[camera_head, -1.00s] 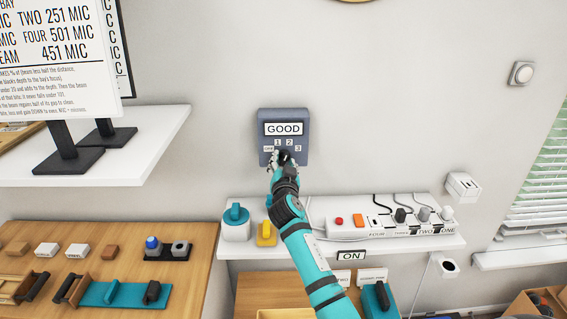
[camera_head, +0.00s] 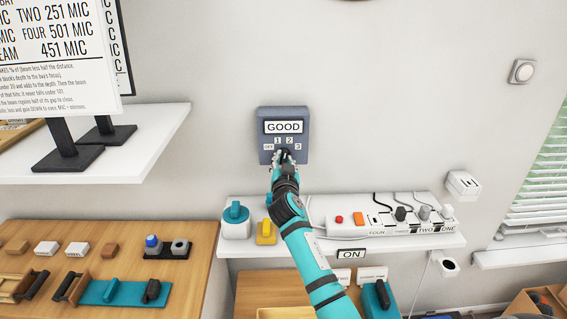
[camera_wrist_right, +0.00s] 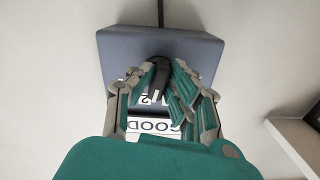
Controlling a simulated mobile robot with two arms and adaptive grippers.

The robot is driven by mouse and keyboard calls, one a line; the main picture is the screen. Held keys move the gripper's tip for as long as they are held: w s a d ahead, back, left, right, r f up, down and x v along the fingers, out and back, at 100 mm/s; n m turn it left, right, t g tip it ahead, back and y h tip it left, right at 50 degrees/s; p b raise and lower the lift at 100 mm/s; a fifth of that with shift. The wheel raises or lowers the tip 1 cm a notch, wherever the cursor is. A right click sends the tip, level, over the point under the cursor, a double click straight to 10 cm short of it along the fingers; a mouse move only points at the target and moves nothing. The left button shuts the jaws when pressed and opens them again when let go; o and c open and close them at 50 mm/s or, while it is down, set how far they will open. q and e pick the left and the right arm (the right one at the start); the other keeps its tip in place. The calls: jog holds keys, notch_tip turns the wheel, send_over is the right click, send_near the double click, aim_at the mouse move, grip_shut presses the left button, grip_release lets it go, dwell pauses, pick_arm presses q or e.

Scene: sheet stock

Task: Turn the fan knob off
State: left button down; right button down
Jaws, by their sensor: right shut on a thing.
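The fan control is a blue-grey box (camera_head: 298,115) on the wall, with a white "GOOD" label and small labels OFF, 1, 2 and 3 around its knob. My right gripper (camera_head: 283,157) is at the lower middle of the box, shut on the dark knob. In the right wrist view, the box is upside down and the black knob (camera_wrist_right: 158,75) sits between the fingers of my right gripper (camera_wrist_right: 166,80). The label 2 shows close to the knob; the fingers partly hide the other labels and the knob's exact setting. My left gripper is not in view.
Below the box, a white shelf (camera_head: 245,248) holds a teal-topped container (camera_head: 236,221), a yellow block (camera_head: 266,234) and a power strip (camera_head: 380,227) with plugs. A white shelf (camera_head: 165,145) with signs stands at left. The wall around the box is clear.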

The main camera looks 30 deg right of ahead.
jog(key=n, duration=0.2)
jog(key=shift+d+n, duration=0.1)
jog(key=shift+n, duration=0.2)
jog(key=n, duration=0.3)
jog(key=shift+s+r+n, duration=0.1)
jog(key=shift+n, duration=0.2)
jog(key=n, duration=0.3)
jog(key=shift+d+n, duration=0.1)
jog(key=shift+n, duration=0.2)
jog(key=shift+r+n+p, duration=0.1)
jog(key=shift+n+p, duration=0.35)
jog(key=shift+n, duration=1.85)
jog(key=c, duration=1.3)
grip_release()
jog(key=v, duration=1.2)
jog(key=shift+d, duration=0.1)
